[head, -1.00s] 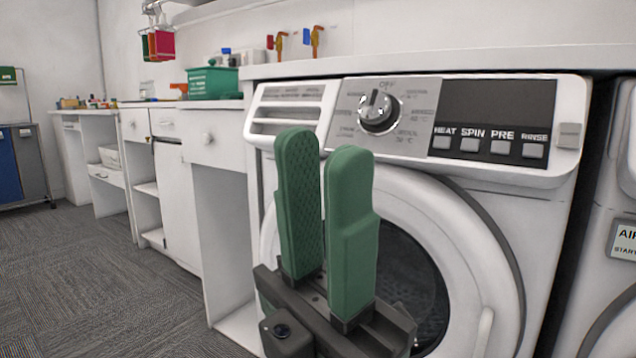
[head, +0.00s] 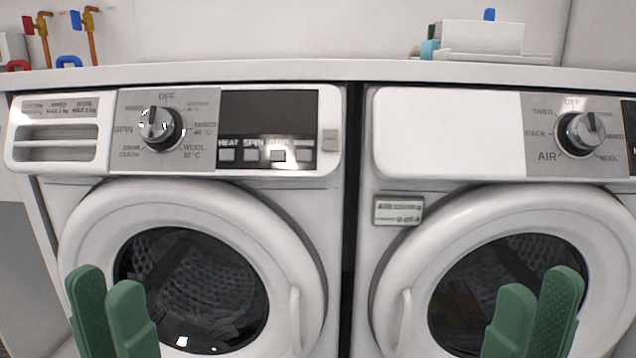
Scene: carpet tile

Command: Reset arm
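My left gripper (head: 110,300) shows its two green fingers at the bottom left, in front of the left washing machine (head: 345,130). The fingers stand upright with a narrow gap between them and nothing in it. My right gripper (head: 530,305) shows its two green fingers at the bottom right, in front of the right machine (head: 450,130). Its fingers stand close together, partly overlapping in the view, so the gap cannot be seen clearly. Nothing shows held in it. The lower parts of both grippers are out of view.
Both machines have round doors, shut, with handles near the middle gap. The left dial (head: 160,128) and right dial (head: 580,133) sit on the front panels. A white countertop (head: 300,73) runs above, with white boxes (head: 480,38) at the back right and taps (head: 90,40) at the left.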

